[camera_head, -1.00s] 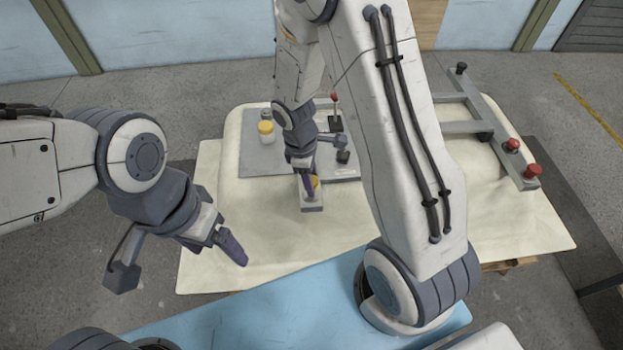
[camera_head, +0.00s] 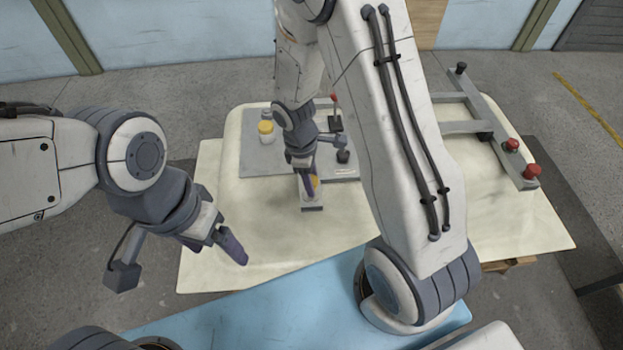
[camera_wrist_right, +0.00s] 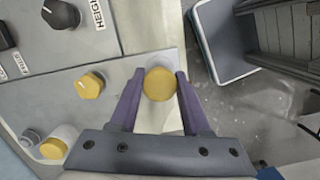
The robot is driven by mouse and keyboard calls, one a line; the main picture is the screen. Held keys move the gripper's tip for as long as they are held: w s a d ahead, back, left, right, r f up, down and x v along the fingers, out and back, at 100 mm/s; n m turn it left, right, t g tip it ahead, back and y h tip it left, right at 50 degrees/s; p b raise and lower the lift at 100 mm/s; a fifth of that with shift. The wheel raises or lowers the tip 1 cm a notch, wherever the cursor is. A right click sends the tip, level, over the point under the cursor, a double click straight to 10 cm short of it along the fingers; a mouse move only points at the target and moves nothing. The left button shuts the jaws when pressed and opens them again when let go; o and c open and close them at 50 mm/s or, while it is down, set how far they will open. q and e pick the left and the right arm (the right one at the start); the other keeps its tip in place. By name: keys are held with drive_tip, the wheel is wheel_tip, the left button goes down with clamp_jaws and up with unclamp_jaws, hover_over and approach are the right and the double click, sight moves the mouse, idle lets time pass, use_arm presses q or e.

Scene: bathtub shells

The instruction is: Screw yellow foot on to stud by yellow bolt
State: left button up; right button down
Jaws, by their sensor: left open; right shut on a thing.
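My right gripper (camera_head: 309,183) points down over the near end of a grey metal piece (camera_head: 312,208) on the cream shell. In the right wrist view its purple fingers (camera_wrist_right: 160,90) are shut on the round yellow foot (camera_wrist_right: 160,83). The stud is hidden; I cannot tell how far the foot is seated. A yellow hexagonal bolt head (camera_wrist_right: 89,86) is on the grey plate, left of the foot in the wrist view. My left gripper (camera_head: 232,248) is open and empty, over the shell's front left.
A black knob (camera_wrist_right: 61,14) is on the plate. A grey frame with red knobs (camera_head: 511,145) lies at the right. The shell's front right (camera_head: 500,215) is clear.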

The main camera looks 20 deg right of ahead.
use_arm(q)
drive_tip(key=shift+f+b, duration=0.95)
drive_tip(key=shift+b, duration=0.05)
use_arm(e)
drive_tip(key=shift+f, duration=1.35)
drive_tip(key=shift+c, duration=1.4)
unclamp_jaws()
drive_tip(key=shift+r, duration=0.1)
drive_tip(key=r, duration=0.6)
drive_tip(key=a+r, duration=0.1)
drive_tip(key=r, duration=0.2)
drive_tip(key=shift+w+a+r, duration=0.1)
drive_tip(key=shift+w, duration=0.3)
use_arm(q)
drive_tip(key=shift+r, duration=0.2)
use_arm(e)
drive_tip(key=shift+r, duration=0.55)
use_arm(q)
drive_tip(key=shift+c, duration=0.2)
use_arm(e)
drive_tip(key=shift+a, duration=0.1)
